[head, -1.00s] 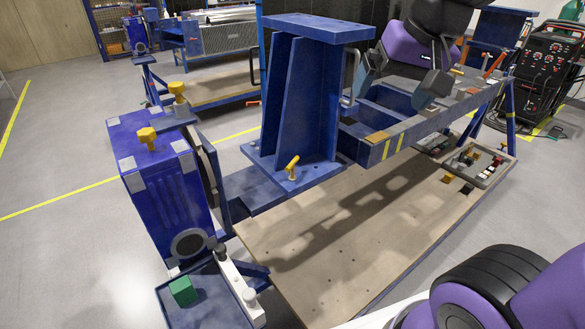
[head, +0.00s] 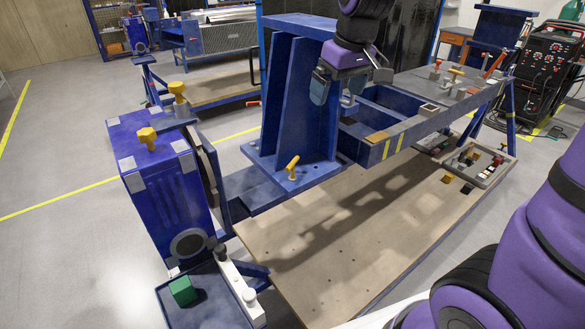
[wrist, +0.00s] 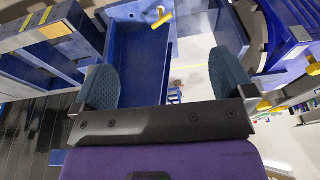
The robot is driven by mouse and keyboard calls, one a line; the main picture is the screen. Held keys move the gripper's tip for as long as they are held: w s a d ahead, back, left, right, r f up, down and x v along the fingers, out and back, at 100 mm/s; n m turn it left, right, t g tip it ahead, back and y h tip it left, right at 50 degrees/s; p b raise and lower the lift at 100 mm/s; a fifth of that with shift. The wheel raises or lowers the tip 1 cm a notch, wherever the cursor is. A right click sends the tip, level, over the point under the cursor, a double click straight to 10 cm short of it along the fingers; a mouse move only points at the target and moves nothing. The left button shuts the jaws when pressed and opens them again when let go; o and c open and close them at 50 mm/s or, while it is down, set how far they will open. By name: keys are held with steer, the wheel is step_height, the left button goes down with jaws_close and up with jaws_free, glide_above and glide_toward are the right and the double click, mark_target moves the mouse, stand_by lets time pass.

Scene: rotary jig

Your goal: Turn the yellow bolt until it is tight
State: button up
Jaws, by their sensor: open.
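The yellow bolt (head: 292,167) stands in the flat foot of the blue upright bracket (head: 299,95), with its bar-like head tilted in the picture. In the wrist view the yellow bolt (wrist: 160,20) shows near the top edge, beyond the fingertips. My gripper (head: 335,95) hangs beside the bracket's upper right part, above and to the right of the bolt. In the wrist view my gripper (wrist: 165,78) has its two grey-blue fingers wide apart with nothing between them. It is clear of the bolt.
A blue box unit (head: 165,185) with a yellow knob (head: 147,138) stands at left, another yellow knob (head: 177,90) behind it. A blue beam (head: 400,130) with small parts runs right. A tray (head: 490,170) of small pieces lies at right. The wooden board (head: 340,260) is largely clear in front.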

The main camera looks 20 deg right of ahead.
steer(key=w+a+f+n+g, duration=0.1)
steer(key=w+a+f+n, duration=0.1)
steer(key=w+f, duration=0.65)
steer(key=n+g+h, duration=0.1)
glide_toward(292, 167)
steer(key=shift+w+d+f, duration=0.15)
steer(key=shift+w+d, duration=0.1)
steer(key=shift+w, duration=0.25)
steer(key=shift+w+d+f, duration=0.2)
steer(key=shift+w, duration=0.3)
step_height(292, 167, down, 11)
steer(key=shift+w+f, duration=0.1)
steer(key=shift+c, duration=0.5)
steer(key=c, duration=0.5)
